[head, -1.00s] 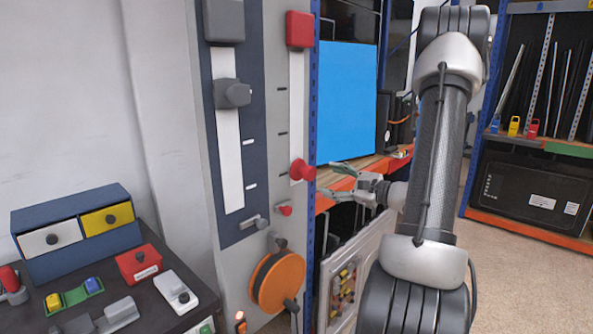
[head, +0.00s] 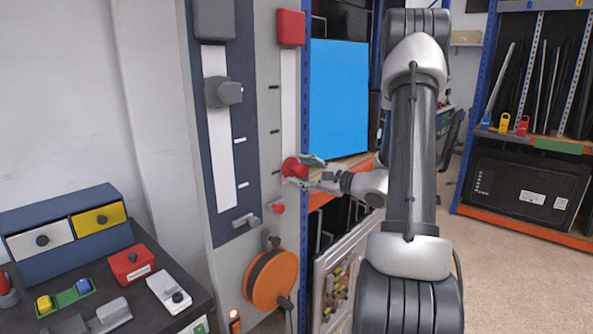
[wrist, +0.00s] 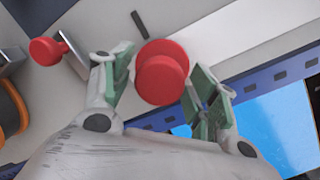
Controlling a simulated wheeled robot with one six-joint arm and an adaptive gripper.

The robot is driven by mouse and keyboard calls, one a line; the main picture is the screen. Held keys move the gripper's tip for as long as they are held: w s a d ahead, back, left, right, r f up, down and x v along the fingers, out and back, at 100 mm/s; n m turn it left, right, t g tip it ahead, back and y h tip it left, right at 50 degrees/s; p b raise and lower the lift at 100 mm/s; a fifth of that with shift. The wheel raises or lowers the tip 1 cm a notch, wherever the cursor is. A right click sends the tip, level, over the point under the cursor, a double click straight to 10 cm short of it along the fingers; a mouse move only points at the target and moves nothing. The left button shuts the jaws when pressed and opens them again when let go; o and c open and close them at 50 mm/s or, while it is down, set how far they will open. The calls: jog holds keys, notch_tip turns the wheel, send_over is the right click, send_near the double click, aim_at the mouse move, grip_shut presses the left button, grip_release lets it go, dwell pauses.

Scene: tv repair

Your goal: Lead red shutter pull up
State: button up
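The red shutter pull is a round red knob (head: 293,168) low on the white vertical slot (head: 288,105) of the grey panel. A red block (head: 291,27) sits at the top of that slot. My gripper (head: 305,171) is at the knob with its fingers open on either side of it. In the wrist view the red knob (wrist: 162,72) lies between the two green-padded fingertips (wrist: 158,85). A gap shows on the left finger's side; the right finger is close to the knob, and contact cannot be told.
A smaller red knob (head: 278,209) is just below the slot, also in the wrist view (wrist: 48,50). A grey slider (head: 223,92) is on the left slot. An orange reel (head: 272,280) hangs lower. A blue screen (head: 338,100) stands on the shelf at right.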

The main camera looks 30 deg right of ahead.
jog(key=c, duration=0.7)
jog(key=shift+r, duration=2.05)
jog(key=shift+r, duration=2)
jog(key=shift+r, duration=2.1)
jog(key=shift+r, duration=2.05)
